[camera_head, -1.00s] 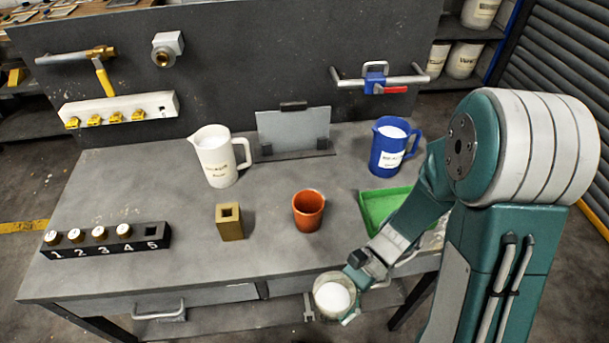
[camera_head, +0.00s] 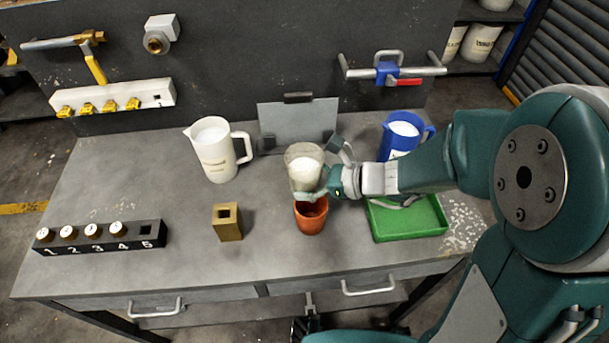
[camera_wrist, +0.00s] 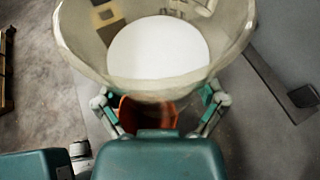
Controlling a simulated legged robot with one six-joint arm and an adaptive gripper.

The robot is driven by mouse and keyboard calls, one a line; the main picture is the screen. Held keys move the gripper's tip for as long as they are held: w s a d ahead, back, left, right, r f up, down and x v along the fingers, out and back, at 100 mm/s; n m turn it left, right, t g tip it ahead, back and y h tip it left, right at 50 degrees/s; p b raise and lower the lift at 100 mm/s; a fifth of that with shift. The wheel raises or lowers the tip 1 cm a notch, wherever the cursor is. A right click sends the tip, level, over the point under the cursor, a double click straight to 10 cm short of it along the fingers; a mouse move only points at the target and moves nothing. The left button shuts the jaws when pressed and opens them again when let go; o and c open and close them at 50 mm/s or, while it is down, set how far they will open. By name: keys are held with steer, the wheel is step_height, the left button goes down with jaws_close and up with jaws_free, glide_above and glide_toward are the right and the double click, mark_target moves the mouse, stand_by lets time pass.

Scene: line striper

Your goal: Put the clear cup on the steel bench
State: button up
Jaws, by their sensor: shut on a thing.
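The clear cup (camera_head: 304,167), with white contents, is held upright in my gripper (camera_head: 322,188) above the bench. In the head view it overlaps the back of the orange-red cup (camera_head: 310,218), and I cannot tell exactly how high it is. In the wrist view the clear cup (camera_wrist: 88,52) fills the upper middle, and my gripper's fingers (camera_wrist: 160,108) close around it from both sides. Part of the orange-red cup (camera_wrist: 135,117) shows below it. The steel bench (camera_head: 150,195) has a grey top.
A white jug (camera_head: 215,155) and a blue jug (camera_head: 398,140) stand at the back. A brass block (camera_head: 228,224) stands left of the orange-red cup. A green tray (camera_head: 410,222) lies right. A numbered rack (camera_head: 100,240) sits at far left. Bench between rack and block is clear.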

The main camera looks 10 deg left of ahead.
mark_target(305, 169)
steer(key=w, duration=0.1)
steer(key=w+f, duration=0.1)
steer(key=w, duration=0.1)
steer(key=w+a+f, duration=0.1)
steer(key=w, duration=0.1)
steer(key=shift+f, duration=0.15)
steer(key=w+f, duration=0.2)
steer(key=f, duration=0.1)
steer(key=w+f, duration=0.1)
steer(key=shift+w+a+f, duration=0.35)
steer(key=shift+w+f, duration=0.5)
steer(key=shift+f, duration=1.6)
steer(key=o, duration=1)
steer(key=shift+f, duration=0.1)
